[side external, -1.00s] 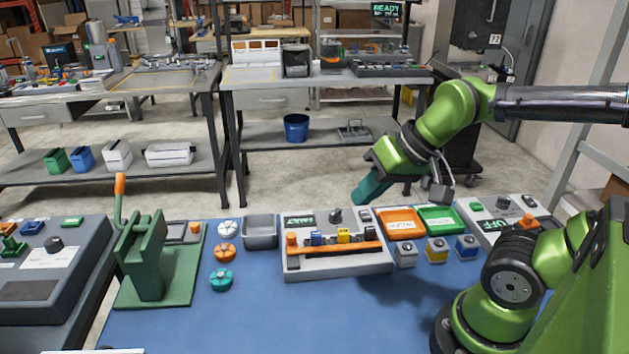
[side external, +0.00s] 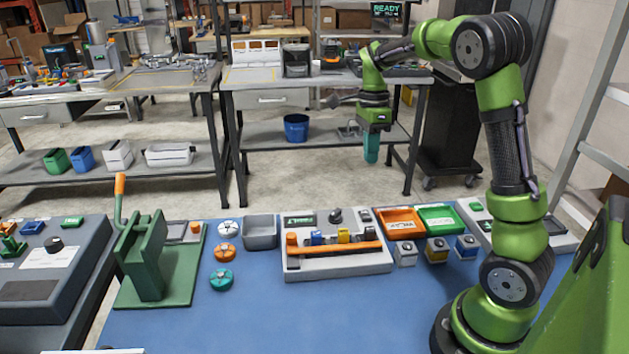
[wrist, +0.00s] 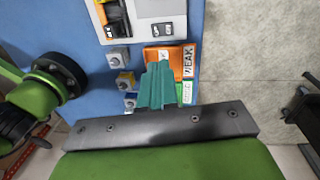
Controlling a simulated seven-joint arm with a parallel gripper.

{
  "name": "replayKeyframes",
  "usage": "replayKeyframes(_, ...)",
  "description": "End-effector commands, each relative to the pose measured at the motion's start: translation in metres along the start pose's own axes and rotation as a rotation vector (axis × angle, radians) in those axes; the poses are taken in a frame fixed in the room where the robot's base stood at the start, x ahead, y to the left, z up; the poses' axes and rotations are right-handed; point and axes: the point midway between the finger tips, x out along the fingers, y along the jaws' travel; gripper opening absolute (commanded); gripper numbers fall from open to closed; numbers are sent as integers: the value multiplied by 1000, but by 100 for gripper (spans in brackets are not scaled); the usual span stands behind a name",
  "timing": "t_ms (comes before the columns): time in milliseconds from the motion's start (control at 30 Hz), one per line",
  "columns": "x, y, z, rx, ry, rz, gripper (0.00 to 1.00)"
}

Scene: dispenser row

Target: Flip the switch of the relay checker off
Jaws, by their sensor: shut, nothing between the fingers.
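The relay checker (side external: 340,265) is a light grey box in the middle of the blue bench, with a dark display that seems to read FAULT, a black knob, coloured blocks and an orange bar. A small dark switch (side external: 365,215) sits at its back right corner. In the wrist view part of the box (wrist: 172,8) shows at the top, with a dark two-part switch (wrist: 162,29) near its edge; its position is too small to tell.
An orange tray (side external: 380,212) and a green tray (side external: 463,222) lie right of the checker, with several small cubes in front. A grey bin (side external: 260,218) and a green lever press (side external: 150,250) stand left. My arm partly hides another grey box (side external: 476,208) at right.

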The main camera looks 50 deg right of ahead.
Motion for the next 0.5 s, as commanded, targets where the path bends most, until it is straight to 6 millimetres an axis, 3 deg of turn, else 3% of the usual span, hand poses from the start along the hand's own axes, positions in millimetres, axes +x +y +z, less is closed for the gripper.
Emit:
replayKeyframes(133, 0, 4, 1, 77, -4, 18, 0)
replayKeyframes(500, 2, 4, 2, 81, -4, 18, 0)
